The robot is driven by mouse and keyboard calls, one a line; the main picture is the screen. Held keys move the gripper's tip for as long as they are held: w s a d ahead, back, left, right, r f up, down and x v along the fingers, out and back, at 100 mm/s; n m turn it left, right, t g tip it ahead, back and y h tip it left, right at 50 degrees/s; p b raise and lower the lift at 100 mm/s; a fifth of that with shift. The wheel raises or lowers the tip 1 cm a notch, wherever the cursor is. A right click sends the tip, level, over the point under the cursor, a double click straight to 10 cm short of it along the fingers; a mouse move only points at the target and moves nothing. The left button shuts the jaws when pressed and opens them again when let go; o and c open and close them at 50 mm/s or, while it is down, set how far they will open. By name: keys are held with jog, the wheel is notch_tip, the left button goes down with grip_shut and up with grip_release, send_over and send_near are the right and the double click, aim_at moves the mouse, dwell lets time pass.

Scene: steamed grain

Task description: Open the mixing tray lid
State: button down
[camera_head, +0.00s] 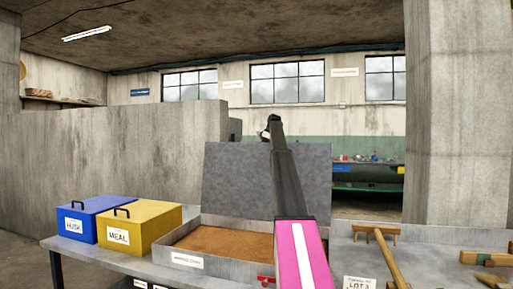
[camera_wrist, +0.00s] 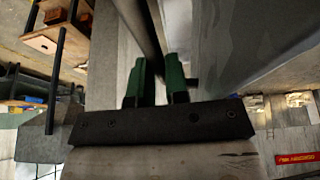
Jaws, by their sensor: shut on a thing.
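The mixing tray (camera_head: 195,265) is a shallow grey metal box with a white label on its front and brown grain inside. Its grey lid (camera_head: 240,185) stands raised, nearly upright at the back of the tray. My gripper (camera_head: 270,128) is at the lid's top edge, and my arm reaches up in front of the lid's right part. In the wrist view, my gripper's green fingers (camera_wrist: 158,75) are closed around a dark bar beside the large grey lid panel (camera_wrist: 240,50). The bar looks like the lid's handle; the exact contact is hard to see.
A blue bin (camera_head: 90,212) labelled HUSK and a yellow bin (camera_head: 150,218) labelled MEAL stand left of the tray. Wooden tools (camera_head: 388,255) lie on the grey table to the right. A concrete pillar (camera_head: 455,110) rises behind the right side.

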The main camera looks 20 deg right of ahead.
jog(key=shift+w+d+f+g+y, duration=0.15)
jog(key=shift+w+d+f+g, duration=0.05)
jog(key=shift+w+d+f, duration=0.4)
jog(key=shift+w+d+f+g+y, duration=0.15)
jog(key=shift+w+d+f+g, duration=0.2)
jog(key=shift+f, duration=0.35)
jog(key=shift+a, duration=0.15)
jog(key=c, duration=1.1)
grip_release()
jog(key=shift+s, duration=0.1)
jog(key=shift+r, duration=0.1)
jog(key=v, duration=0.8)
jog(key=shift+a+r, duration=0.15)
jog(key=shift+r, duration=0.35)
